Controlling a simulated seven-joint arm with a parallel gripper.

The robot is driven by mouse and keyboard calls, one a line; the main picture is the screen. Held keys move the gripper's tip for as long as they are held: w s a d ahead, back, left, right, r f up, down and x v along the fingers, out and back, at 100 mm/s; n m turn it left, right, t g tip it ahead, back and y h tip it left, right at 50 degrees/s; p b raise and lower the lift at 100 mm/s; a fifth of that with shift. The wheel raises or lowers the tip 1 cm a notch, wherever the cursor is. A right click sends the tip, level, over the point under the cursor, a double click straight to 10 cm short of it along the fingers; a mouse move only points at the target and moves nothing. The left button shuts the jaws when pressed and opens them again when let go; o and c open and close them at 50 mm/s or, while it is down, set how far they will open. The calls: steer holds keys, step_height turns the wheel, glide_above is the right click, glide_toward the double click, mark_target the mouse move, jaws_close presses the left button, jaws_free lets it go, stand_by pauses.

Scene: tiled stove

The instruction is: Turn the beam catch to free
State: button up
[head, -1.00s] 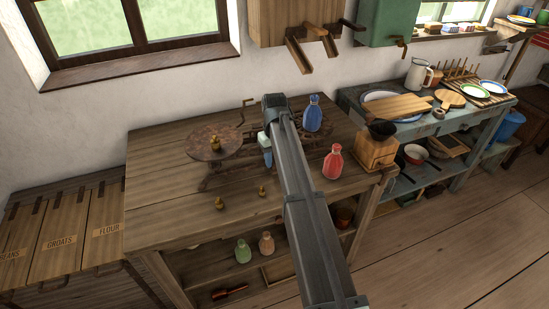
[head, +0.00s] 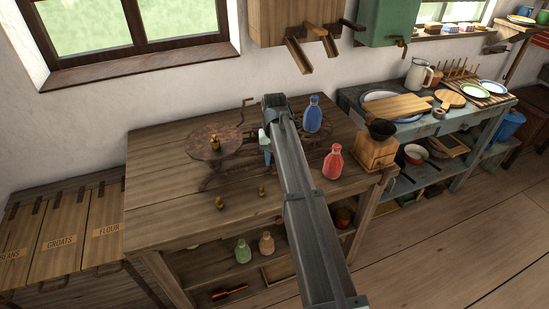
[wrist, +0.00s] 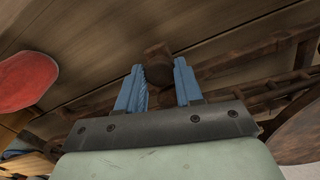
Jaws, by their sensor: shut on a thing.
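A rusty balance scale stands on the wooden worktable, with its left pan (head: 204,149) holding a brass weight (head: 215,144). A blue bottle (head: 313,115) is at its right side. In the wrist view, my gripper (wrist: 159,65) has its two blue fingers either side of a dark brown knob-like piece (wrist: 157,74) by the rusty beam (wrist: 255,52); this seems to be the beam catch. My gripper (head: 266,152) is shut on it, fingers downward at the middle of the scale. My arm hides much of the beam and the catch in the head view. The catch's exact angle cannot be told.
A red bottle (head: 332,163) and a wooden grinder (head: 375,150) stand right of my arm. The table's left part is clear. A wall cabinet (head: 290,20) hangs behind.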

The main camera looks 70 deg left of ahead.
stand_by(0.3)
steer(key=o, duration=1)
steer(key=shift+o, duration=0.2)
steer(key=shift+r, duration=0.1)
step_height(320, 180, up, 14)
